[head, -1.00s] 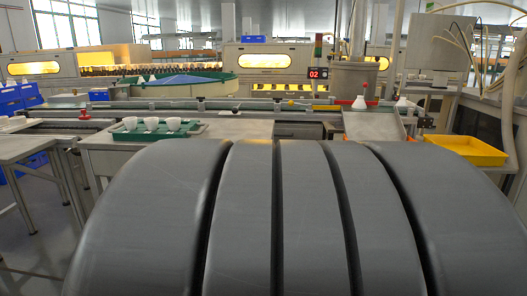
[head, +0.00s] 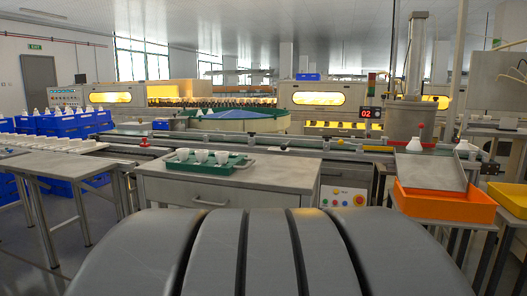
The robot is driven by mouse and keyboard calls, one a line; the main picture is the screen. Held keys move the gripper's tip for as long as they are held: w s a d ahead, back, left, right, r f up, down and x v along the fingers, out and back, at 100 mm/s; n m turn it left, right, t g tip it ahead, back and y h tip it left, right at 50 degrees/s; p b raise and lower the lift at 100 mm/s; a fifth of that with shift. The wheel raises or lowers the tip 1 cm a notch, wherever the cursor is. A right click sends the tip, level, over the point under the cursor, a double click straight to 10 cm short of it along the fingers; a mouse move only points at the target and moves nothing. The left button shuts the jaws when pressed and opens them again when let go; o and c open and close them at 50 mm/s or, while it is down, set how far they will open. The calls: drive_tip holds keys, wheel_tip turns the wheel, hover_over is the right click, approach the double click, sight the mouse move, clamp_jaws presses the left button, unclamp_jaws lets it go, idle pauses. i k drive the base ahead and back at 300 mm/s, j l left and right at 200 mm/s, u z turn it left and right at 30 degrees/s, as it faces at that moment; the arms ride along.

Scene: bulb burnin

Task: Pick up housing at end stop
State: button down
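I cannot tell for sure which piece is the housing at the end stop. A white cone-shaped piece with a red top (head: 419,135) stands at the right end of the conveyor (head: 290,149). A second white piece (head: 461,147) stands just right of it, above a sloping metal chute (head: 430,170). Several white cups (head: 201,156) stand in a green tray (head: 180,168) on the bench in front of the conveyor. My gripper is not in view, and my own grey body fills the bottom of the picture.
Blue crates with white pieces (head: 72,122) stand at the far left. A bench (head: 280,172) and a metal table (head: 60,165) block the way ahead; open floor shows at lower left.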

sight(463, 145)
drive_tip(key=z, duration=1.8)
drive_tip(key=k+l+z, duration=0.1)
drive_tip(key=k, duration=0.3)
drive_tip(key=j, duration=0.15)
drive_tip(key=i+z, duration=0.05)
